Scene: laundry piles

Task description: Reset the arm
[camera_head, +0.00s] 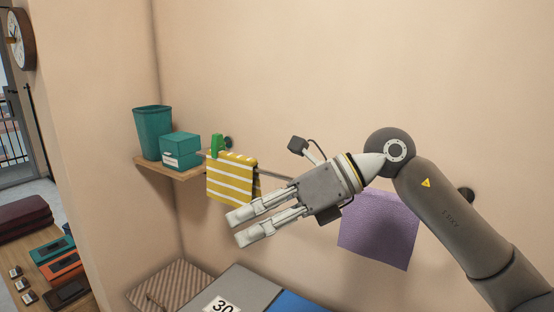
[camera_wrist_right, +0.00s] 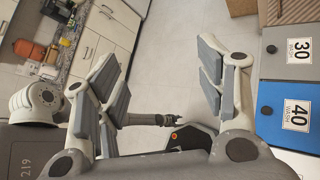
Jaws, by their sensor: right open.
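My right arm (camera_head: 440,205) comes in from the right in the head view and is raised in front of the wall. My right gripper (camera_head: 243,227) points to the lower left, with its two fingers apart and nothing between them. In the right wrist view the gripper (camera_wrist_right: 158,70) also shows open and empty, with grey finger pads over a light floor. In the head view it hides part of the wall rail and sits between a yellow striped towel (camera_head: 232,178) and a purple cloth (camera_head: 380,228).
A wooden shelf (camera_head: 172,172) holds a teal bin (camera_head: 153,132) and teal box (camera_head: 180,150). Below stand a grey lid marked 30 (camera_head: 250,288) and a blue one (camera_head: 295,303); the wrist view shows lids marked 30 and 40. A counter (camera_wrist_right: 62,62) stands at left.

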